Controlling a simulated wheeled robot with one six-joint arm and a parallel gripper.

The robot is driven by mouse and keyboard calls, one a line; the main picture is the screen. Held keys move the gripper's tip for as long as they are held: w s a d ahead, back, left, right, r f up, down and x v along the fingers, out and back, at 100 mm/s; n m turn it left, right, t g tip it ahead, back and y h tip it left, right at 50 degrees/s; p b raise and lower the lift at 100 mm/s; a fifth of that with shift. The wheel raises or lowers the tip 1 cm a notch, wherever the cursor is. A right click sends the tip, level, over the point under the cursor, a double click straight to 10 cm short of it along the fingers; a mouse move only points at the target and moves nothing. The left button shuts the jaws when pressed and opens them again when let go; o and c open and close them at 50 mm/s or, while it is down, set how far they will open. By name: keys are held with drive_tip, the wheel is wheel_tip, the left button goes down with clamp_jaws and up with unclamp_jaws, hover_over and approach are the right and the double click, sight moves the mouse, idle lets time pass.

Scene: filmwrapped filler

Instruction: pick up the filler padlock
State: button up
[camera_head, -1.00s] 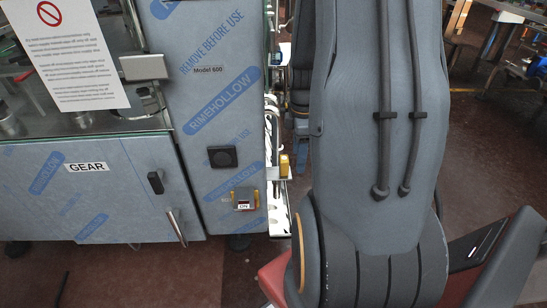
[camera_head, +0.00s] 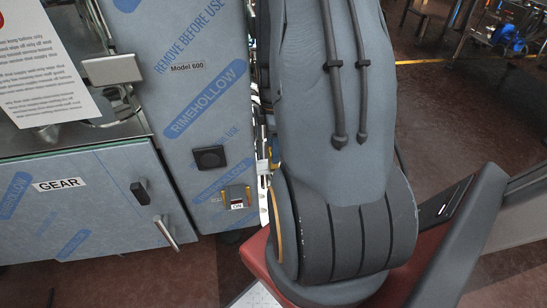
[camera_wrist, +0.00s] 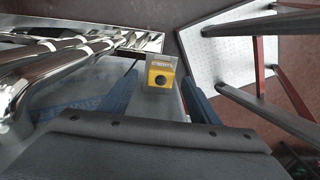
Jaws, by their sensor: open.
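A yellow padlock (camera_wrist: 161,76) with a pale lettered top band and a dark round spot on its face shows in the centre of the wrist view. My gripper (camera_wrist: 160,96) is open, with one bluish finger to the left of the padlock and one to the right. Whether either finger touches it, I cannot tell. In the head view my arm hides the gripper, and I cannot make out the padlock clearly beside it. The filler (camera_head: 190,100) is a tall cabinet in blue-printed protective film, left of my arm.
An ON switch (camera_head: 237,197) and a black square knob (camera_head: 209,157) sit on the filler's front. A GEAR door (camera_head: 95,195) has a handle. Shiny pipes (camera_wrist: 55,55) run close on the left in the wrist view. Brown floor (camera_head: 440,105) is open at right.

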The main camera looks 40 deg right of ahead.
drive_tip(key=shift+s+f, duration=0.1)
drive_tip(key=shift+f, duration=1.3)
drive_tip(key=c, duration=1.2)
drive_tip(key=shift+c, duration=0.2)
drive_tip(key=shift+r, duration=0.15)
